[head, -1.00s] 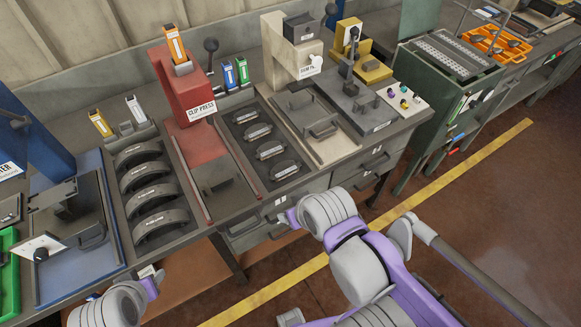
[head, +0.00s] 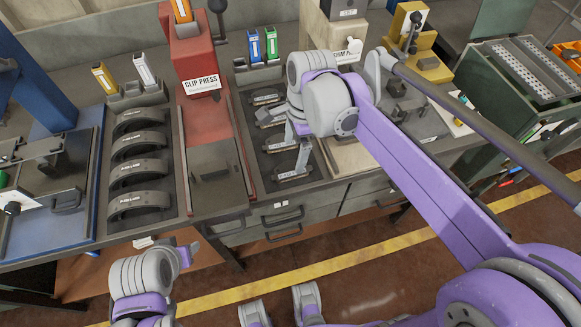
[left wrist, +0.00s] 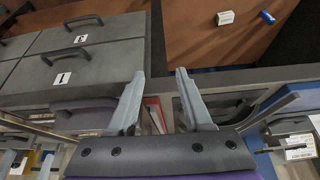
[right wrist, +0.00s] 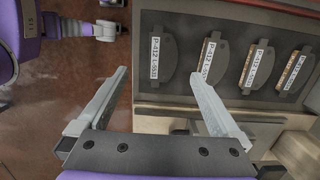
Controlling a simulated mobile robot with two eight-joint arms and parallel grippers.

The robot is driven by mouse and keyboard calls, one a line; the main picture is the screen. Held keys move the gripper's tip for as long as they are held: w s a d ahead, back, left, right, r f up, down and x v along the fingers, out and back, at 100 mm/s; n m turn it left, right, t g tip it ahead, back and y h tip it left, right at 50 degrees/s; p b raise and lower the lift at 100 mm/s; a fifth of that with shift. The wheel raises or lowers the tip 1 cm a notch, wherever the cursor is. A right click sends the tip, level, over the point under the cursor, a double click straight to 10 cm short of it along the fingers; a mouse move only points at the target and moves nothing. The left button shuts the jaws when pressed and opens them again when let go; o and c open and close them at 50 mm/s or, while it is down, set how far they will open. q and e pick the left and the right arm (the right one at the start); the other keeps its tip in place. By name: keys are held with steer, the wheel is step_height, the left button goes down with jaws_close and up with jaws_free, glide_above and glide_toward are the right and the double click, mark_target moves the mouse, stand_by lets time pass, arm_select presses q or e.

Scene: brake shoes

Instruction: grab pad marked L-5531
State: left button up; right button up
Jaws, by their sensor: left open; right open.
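Several dark brake pads lie in a row in a tray (head: 318,174) on the bench. The right wrist view shows them with white labels: an end pad (right wrist: 154,85), a second pad (right wrist: 208,70), a third pad (right wrist: 257,70) and a far pad (right wrist: 292,72). The labels seem to read P-412 or L-5531, too small to match surely to each pad. My right gripper (right wrist: 160,74) is open and empty above the tray's front end, its fingertips near the end pad. My left gripper (left wrist: 160,74) is open and empty by the bench's front edge.
Left of the pads stands the red clip press (head: 200,85), then a tray of curved brake shoes (head: 138,172). Blue and green boxes (head: 262,47) stand behind the pads. Drawers (head: 285,222) line the bench front. A perforated green cabinet (head: 525,75) stands right.

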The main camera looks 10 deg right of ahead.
mark_target(291, 168)
steer(key=shift+s+a+f, duration=0.1)
steer(key=shift+a+f, duration=0.1)
steer(key=shift+f, duration=0.9)
steer(key=f, duration=0.5)
steer(key=shift+w+f, duration=0.35)
steer(key=shift+w, duration=0.05)
jaws_close()
